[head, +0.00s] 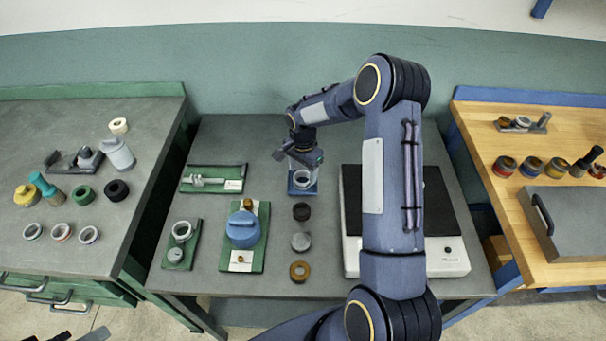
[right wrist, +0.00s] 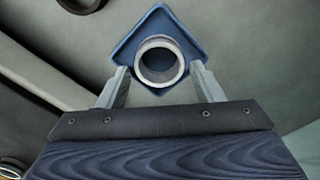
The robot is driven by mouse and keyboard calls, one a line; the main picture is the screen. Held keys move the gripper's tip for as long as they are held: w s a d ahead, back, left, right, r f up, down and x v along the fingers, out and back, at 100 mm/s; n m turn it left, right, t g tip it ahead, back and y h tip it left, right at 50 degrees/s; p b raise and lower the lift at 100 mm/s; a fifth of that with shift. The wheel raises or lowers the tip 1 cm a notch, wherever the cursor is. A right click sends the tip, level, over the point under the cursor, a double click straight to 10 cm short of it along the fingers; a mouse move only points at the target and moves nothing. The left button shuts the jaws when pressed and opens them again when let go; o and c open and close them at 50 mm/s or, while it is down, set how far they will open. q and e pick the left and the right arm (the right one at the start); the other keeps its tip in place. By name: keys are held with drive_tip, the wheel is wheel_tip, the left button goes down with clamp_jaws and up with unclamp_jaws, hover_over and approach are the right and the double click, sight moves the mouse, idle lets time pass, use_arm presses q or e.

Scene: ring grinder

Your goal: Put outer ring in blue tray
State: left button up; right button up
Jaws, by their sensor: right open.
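The blue tray (head: 302,192) is a small square tray at the back middle of the grey table. A pale metal ring (head: 302,178), apparently the outer ring, lies in it. In the right wrist view, the ring (right wrist: 160,43) sits inside the tray's blue rim (right wrist: 125,55). My right gripper (head: 303,164) is above the tray and points down. It also shows in the right wrist view (right wrist: 160,72), with its two fingers apart on either side of the ring and nothing visibly clamped.
A black-topped white device (head: 440,256) stands right of the tray, partly behind my right arm. Green fixtures (head: 215,179) and a blue round part (head: 243,229) stand to the left. A black cap (head: 301,211), grey part (head: 301,242) and brass ring (head: 299,271) line up in front.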

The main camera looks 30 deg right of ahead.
drive_tip(key=s+a+r+n+t+b, duration=0.1)
drive_tip(key=s+r, duration=0.2)
drive_tip(key=r, duration=0.5)
drive_tip(key=s+a+r+n, duration=0.1)
drive_tip(key=s+r, duration=0.1)
drive_tip(key=r, duration=0.7)
drive_tip(key=s+a+r+n+t+y, duration=0.1)
drive_tip(key=s+a+n, duration=0.2)
drive_tip(key=s, duration=0.5)
drive_tip(key=s+a+r+n+t+y, duration=0.1)
drive_tip(key=s+a+n+t, duration=0.1)
drive_tip(key=s, duration=0.6)
drive_tip(key=s+a+r+n+t+y, duration=0.1)
drive_tip(key=s+a+r+n, duration=0.1)
drive_tip(key=s+a+n, duration=0.3)
drive_tip(key=shift+s+n+t+y, duration=0.3)
drive_tip(key=shift+s+y, duration=0.1)
drive_tip(key=shift+s, duration=1.2)
drive_tip(key=shift+r, duration=0.1)
